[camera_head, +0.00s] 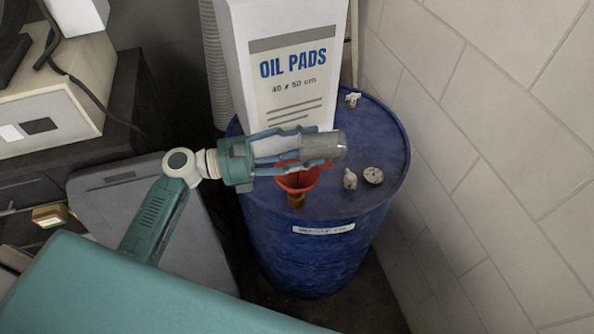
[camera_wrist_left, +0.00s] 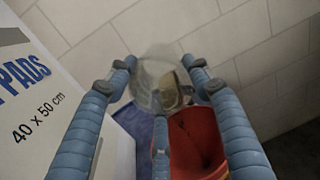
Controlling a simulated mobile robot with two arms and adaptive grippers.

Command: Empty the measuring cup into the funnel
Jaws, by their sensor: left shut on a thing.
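A clear, greyish measuring cup (camera_head: 328,144) is held in my left gripper (camera_head: 318,147) above the blue drum. It lies nearly sideways in the head view, its far end pointing right. In the left wrist view the cup (camera_wrist_left: 160,78) sits between the blue fingers (camera_wrist_left: 162,88), with something brownish visible through it. The red funnel (camera_head: 296,180) stands on the drum top just below the gripper, partly hidden by it. The funnel also shows in the left wrist view (camera_wrist_left: 198,140), below and beyond the fingers. I cannot tell whether liquid is flowing. My right gripper is not in view.
The blue drum (camera_head: 313,262) stands against a tiled wall (camera_head: 480,120). A white oil pads box (camera_head: 290,70) stands right behind the gripper. A small white fitting (camera_head: 349,179) and a round cap or gauge (camera_head: 373,175) are on the drum, right of the funnel.

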